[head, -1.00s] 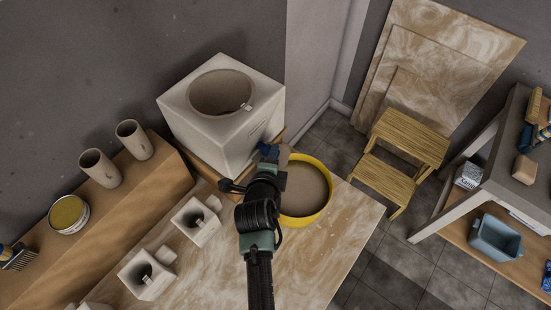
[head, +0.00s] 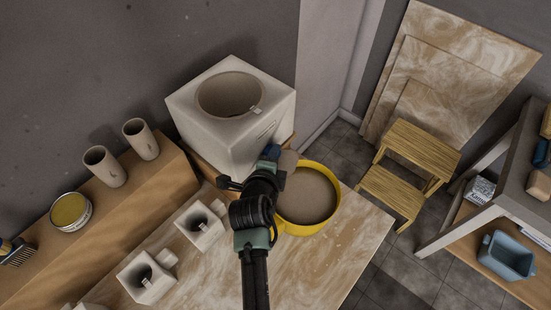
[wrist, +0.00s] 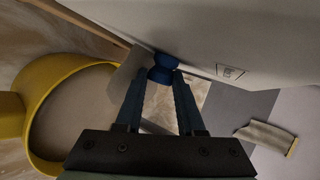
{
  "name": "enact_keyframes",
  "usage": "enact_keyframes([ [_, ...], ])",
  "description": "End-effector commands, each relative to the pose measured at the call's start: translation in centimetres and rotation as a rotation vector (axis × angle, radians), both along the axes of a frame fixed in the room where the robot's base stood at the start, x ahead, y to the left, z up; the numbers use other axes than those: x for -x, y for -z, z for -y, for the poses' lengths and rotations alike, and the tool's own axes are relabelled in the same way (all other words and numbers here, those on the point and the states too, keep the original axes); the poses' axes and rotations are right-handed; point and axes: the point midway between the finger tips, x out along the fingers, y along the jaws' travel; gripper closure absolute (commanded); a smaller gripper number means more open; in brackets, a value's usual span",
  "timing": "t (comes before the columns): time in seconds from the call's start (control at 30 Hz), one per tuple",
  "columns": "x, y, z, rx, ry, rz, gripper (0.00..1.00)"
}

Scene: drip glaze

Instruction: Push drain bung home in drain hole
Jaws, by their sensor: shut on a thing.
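The blue drain bung (wrist: 162,70) is between the fingertips of my gripper (wrist: 160,78) in the wrist view. The gripper is shut on it. The bung is against or very close to the side of the big white block (wrist: 215,35); I cannot tell whether they touch. In the head view, my gripper (head: 270,156) is at the lower front of the white block (head: 215,135), beside the yellow basin. The drain hole is not visible, so I cannot tell how the bung stands to it.
The yellow basin (head: 332,213) stands right of my gripper; a grey-brown piece (head: 288,160) shows at its rim. Small white moulds (head: 146,278) stand on the table to the left. Beakers (head: 103,167) stand on the wooden shelf. A step stool (head: 424,145) is at right.

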Motion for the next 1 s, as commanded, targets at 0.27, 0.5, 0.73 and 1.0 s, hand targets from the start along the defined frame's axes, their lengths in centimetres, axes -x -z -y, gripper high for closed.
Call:
enact_keyframes([
  [0.27,-0.1,-0.2,-0.4,-0.003,-0.006,0.005,1.0],
  [0.5,-0.1,-0.1,-0.3,-0.003,-0.005,0.003,0.27],
  [0.73,-0.1,-0.1,-0.2,-0.002,-0.003,0.002,0.27],
  [1.0,1.3,-0.8,-0.4,-0.002,-0.003,0.003,0.27],
])
